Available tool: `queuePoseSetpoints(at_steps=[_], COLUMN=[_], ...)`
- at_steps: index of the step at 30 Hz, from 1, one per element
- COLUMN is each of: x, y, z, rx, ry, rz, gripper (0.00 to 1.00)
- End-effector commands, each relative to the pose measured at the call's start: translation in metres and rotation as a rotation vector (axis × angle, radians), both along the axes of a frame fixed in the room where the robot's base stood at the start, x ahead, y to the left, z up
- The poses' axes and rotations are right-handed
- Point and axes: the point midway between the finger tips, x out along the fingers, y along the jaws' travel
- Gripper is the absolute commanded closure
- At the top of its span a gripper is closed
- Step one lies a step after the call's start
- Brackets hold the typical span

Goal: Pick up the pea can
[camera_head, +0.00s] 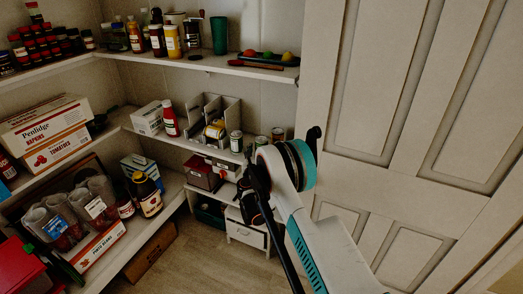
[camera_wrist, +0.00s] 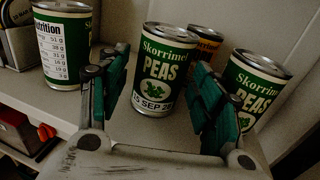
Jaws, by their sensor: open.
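A green and white pea can (camera_wrist: 165,65) stands upright on the shelf in the middle of the wrist view. My gripper (camera_wrist: 158,78) is open, with one teal-padded finger on each side of this can in the picture; I cannot tell whether they touch it. A second pea can (camera_wrist: 254,85) stands to the right, partly behind the right finger. A similar green can (camera_wrist: 62,45) at the left shows its nutrition side. In the head view, small cans (camera_head: 236,141) stand on the middle shelf, and my arm hides part of that area.
An orange-labelled can (camera_wrist: 205,42) stands behind the middle pea can. A grey divided organizer (camera_head: 214,111) is left of the cans. A red box (camera_head: 202,173) sits below the shelf. A panelled white door (camera_head: 400,100) is close on the right.

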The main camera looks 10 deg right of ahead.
Motion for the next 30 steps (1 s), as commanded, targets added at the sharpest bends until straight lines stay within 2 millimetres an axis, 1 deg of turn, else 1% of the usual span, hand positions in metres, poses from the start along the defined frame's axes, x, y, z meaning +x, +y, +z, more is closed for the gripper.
queuePoseSetpoints(at_steps=[2, 6, 9, 17, 20, 21, 23, 25, 26, 30], x=[0.011, 0.029, 0.036, 0.039, 0.038, 0.038, 0.038, 0.038, 0.038, 0.038], y=[-0.007, -0.015, -0.018, -0.018, -0.018, -0.018, -0.018, -0.018, -0.018, -0.018], z=[-0.005, -0.005, -0.004, -0.002, -0.002, -0.002, -0.002, -0.002, -0.002, -0.002], rx=[0.000, 0.000, 0.000, 0.000, 0.000, 0.000, 0.000, 0.000, 0.000, 0.000], ry=[0.000, 0.000, 0.000, 0.000, 0.000, 0.000, 0.000, 0.000, 0.000, 0.000], rz=[-0.001, -0.001, -0.001, 0.000, 0.000, 0.000, 0.000, 0.000, 0.000, 0.000], gripper=[0.41, 0.41, 0.41, 0.41, 0.61, 0.70, 0.84, 0.85, 0.90, 0.90])
